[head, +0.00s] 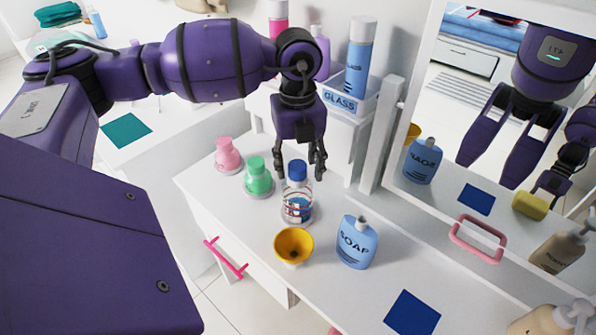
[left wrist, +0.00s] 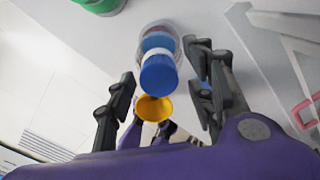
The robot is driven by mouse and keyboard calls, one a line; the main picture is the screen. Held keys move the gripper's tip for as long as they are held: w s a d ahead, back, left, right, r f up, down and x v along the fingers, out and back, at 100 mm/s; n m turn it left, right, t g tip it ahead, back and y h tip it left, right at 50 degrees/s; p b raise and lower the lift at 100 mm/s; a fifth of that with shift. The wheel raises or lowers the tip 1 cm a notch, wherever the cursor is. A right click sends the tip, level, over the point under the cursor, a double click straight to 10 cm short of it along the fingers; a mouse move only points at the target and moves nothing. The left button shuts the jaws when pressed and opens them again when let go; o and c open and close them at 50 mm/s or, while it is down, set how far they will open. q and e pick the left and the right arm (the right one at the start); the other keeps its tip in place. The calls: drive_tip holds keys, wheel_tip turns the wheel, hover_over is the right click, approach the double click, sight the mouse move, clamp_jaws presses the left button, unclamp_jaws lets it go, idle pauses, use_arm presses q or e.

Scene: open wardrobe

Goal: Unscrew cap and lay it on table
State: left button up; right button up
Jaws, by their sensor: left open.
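A clear bottle (head: 297,205) with a blue cap (head: 297,170) stands upright on the white table (head: 375,290). The cap is on the bottle. My left gripper (head: 301,168) points down from above, with its open fingers on either side of the cap. In the left wrist view, the cap (left wrist: 158,73) lies between and a little beyond the open fingertips of the left gripper (left wrist: 162,68), apart from both. The bottle (left wrist: 160,36) shows behind it. My right gripper is not clearly in view.
A blue square (head: 412,312) lies on clear table at front right. A mirror (head: 500,130) stands at right.

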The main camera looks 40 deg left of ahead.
drive_tip(key=shift+w+r, duration=0.1)
drive_tip(key=shift+w, duration=0.05)
use_arm(q)
drive_tip(key=shift+f+m, duration=0.1)
drive_tip(key=shift+m, duration=1)
drive_tip(key=m+b, duration=0.1)
drive_tip(key=m, duration=0.5)
drive_tip(key=m+b, duration=0.1)
drive_tip(key=m, duration=0.8)
drive_tip(key=shift+b, duration=0.4)
use_arm(e)
drive_tip(key=shift+g, duration=0.3)
drive_tip(key=s+f, duration=0.2)
drive_tip(key=f, duration=0.1)
drive_tip(key=shift+f, duration=0.3)
drive_tip(key=shift+r, duration=0.1)
